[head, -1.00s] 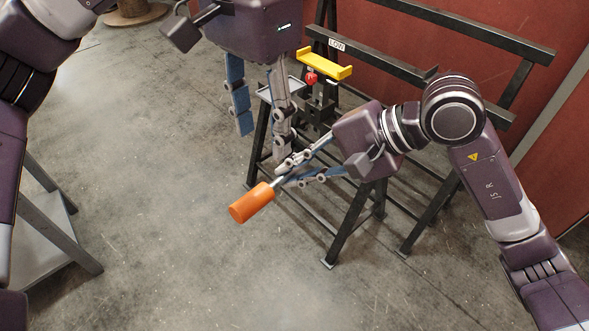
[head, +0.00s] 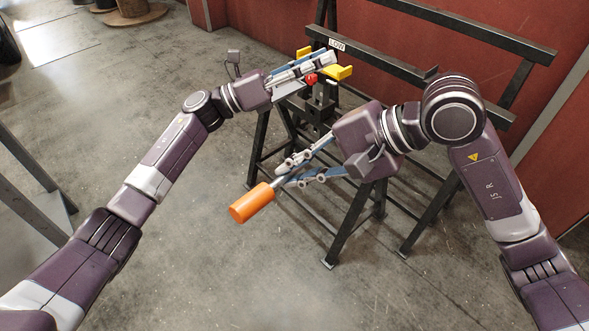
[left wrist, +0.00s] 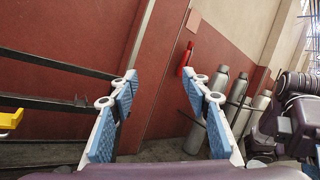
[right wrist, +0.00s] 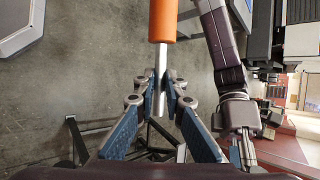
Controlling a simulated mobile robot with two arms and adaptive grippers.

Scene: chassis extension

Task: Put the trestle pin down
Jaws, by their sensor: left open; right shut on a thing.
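The trestle pin has an orange handle (head: 252,203) and a metal shaft. My right gripper (head: 283,175) is shut on the shaft, holding the pin in the air in front of the black trestle (head: 345,225), handle toward the lower left. In the right wrist view the orange handle (right wrist: 162,18) points up, and the shaft (right wrist: 163,62) runs between the fingers. My left gripper (head: 328,60) is open and empty, beside the yellow bracket (head: 345,72) and red knob (head: 311,79) on the trestle, partly covering the bracket. Its spread fingers (left wrist: 155,88) show in the left wrist view.
A grey metal stand (head: 40,205) is at the left edge. The concrete floor (head: 150,100) between is clear. Gas cylinders (left wrist: 218,125) and a red extinguisher (left wrist: 185,58) stand along the wall.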

